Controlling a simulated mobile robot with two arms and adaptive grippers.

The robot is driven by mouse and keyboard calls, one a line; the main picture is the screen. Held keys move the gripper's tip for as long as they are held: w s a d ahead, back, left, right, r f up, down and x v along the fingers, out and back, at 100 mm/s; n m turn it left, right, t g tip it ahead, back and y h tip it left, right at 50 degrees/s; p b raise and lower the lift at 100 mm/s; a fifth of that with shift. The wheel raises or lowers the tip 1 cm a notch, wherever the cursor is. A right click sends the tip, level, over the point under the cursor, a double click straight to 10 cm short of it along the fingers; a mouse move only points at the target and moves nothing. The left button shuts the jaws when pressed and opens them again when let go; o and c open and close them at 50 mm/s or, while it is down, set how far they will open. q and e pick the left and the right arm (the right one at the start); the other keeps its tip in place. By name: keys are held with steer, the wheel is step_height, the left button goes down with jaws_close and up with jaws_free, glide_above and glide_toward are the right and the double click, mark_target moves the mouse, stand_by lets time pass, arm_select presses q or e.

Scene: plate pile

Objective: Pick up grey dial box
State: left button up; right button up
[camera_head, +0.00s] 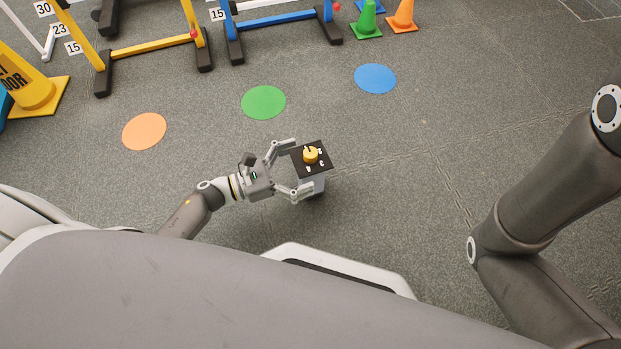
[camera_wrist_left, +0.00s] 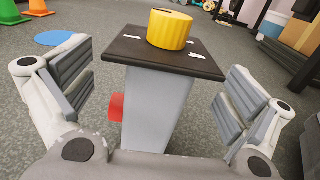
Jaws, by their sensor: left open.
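The grey dial box (camera_head: 318,184) stands upright on the floor, with a black top plate and a yellow dial (camera_head: 310,155) on it. My left gripper (camera_head: 298,168) is open, with one finger on the far side of the box and one on the near side. In the left wrist view the grey body of the box (camera_wrist_left: 155,110) stands between the open fingers of my left gripper (camera_wrist_left: 160,100), with gaps on both sides. A red button (camera_wrist_left: 116,107) sticks out of its left side there. My right arm shows at the right of the head view, but its gripper is out of view.
Orange (camera_head: 144,131), green (camera_head: 263,102) and blue (camera_head: 375,78) flat discs lie on the floor beyond the box. Yellow (camera_head: 150,48) and blue (camera_head: 280,20) hurdles and small cones (camera_head: 366,20) stand farther back. A yellow floor sign (camera_head: 35,90) is at the left. The floor right of the box is clear.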

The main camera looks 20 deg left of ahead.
arm_select(q)
steer(key=shift+x, duration=1.3)
steer(key=c, duration=1.8)
steer(key=shift+c, duration=0.6)
steer(key=shift+r, duration=0.15)
